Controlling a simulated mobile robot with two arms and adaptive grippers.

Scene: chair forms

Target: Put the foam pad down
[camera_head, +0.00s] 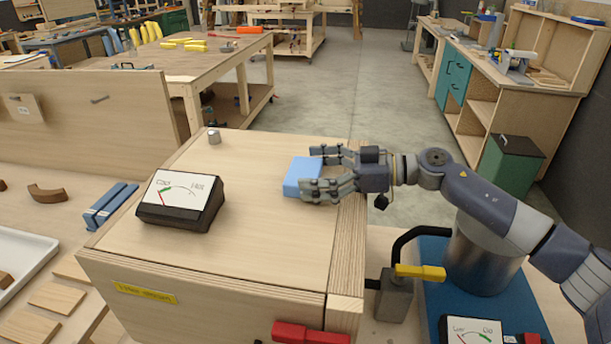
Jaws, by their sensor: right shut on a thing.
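The foam pad (296,178) is a light blue block over the right part of a wooden box top (250,225). My right gripper (322,170) comes in from the right and is shut on the pad's right side, one finger towards the back and one towards the front. The fingers hide part of the pad's right end. The pad looks at or very close to the box top; I cannot tell whether it touches. My left gripper is not in view.
A dark meter (181,200) stands on the box's left part, and a small metal cylinder (214,137) at its back. The box top's middle is clear.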

